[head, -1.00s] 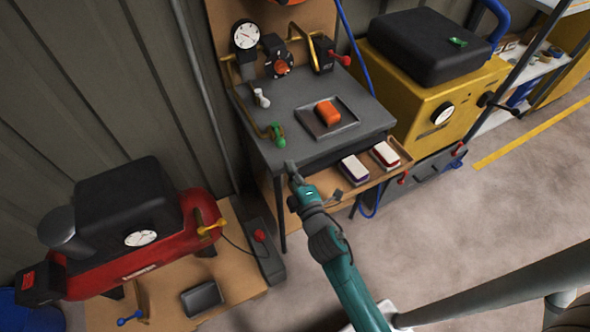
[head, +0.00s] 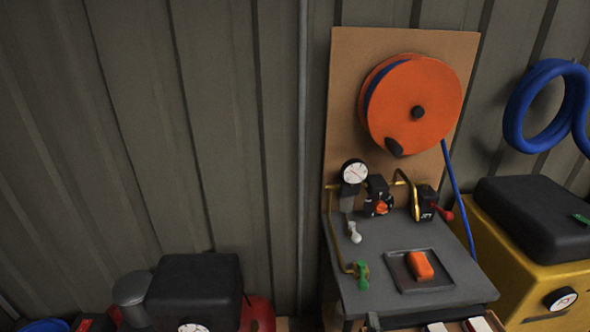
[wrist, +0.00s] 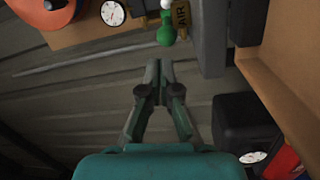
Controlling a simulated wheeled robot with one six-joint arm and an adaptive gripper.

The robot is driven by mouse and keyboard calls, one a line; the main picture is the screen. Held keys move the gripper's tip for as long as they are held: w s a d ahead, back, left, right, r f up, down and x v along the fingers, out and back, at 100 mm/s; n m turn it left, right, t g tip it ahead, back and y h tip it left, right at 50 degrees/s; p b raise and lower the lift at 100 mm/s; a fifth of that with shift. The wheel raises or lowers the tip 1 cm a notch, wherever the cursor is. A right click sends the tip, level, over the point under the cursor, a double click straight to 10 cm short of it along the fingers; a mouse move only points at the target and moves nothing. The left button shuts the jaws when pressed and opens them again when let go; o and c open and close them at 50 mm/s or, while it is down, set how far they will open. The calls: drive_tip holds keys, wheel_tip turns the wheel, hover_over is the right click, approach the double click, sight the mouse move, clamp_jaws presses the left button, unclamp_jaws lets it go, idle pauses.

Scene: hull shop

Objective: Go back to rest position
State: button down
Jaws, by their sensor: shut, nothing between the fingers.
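My gripper (wrist: 160,75) shows in the wrist view with its two dark fingers together and nothing between them. Its tips point toward the grey corrugated wall, just below a green valve handle (wrist: 165,30) in the picture. They look apart from it. In the head view my arm is out of the picture, apart from a small grey piece at the bottom edge that may be my gripper's tip. The green handle also shows in the head view (head: 362,274), at the left front of the grey bench (head: 335,250).
An orange hose reel (head: 415,100) hangs on a board above the bench. An orange block (head: 420,265) lies in a square tray (head: 445,283). A yellow machine (head: 490,225) stands at right. A black box (head: 195,285) on a red tank (head: 262,315) stands at lower left.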

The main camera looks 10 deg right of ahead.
drive_tip(key=s+a+r+m+g+y, duration=0.1)
drive_tip(key=s+m, duration=0.3)
drive_tip(key=s, duration=0.8)
drive_tip(key=s+a+r+m+g+y, duration=0.1)
drive_tip(key=s+a+m, duration=0.2)
drive_tip(key=s, duration=0.9)
drive_tip(key=s+a+r+m+g+y, duration=0.1)
drive_tip(key=s+m, duration=0.5)
drive_tip(key=s, duration=0.7)
drive_tip(key=shift+a+r+m, duration=0.2)
drive_tip(key=shift+a+m, duration=0.1)
drive_tip(key=shift+a, duration=0.55)
drive_tip(key=c, duration=1.6)
unclamp_jaws()
drive_tip(key=shift+s+r+g, duration=0.1)
drive_tip(key=shift+s+g, duration=0.05)
drive_tip(key=shift+g, duration=0.15)
drive_tip(key=shift+c, duration=0.2)
drive_tip(key=o, duration=0.6)
drive_tip(key=shift+r, duration=0.1)
drive_tip(key=m+h, duration=0.2)
drive_tip(key=m, duration=1.2)
approach(365, 289)
drive_tip(key=w, duration=0.1)
drive_tip(key=x, duration=1)
drive_tip(key=shift+w+d, duration=0.15)
drive_tip(key=shift+w, duration=0.15)
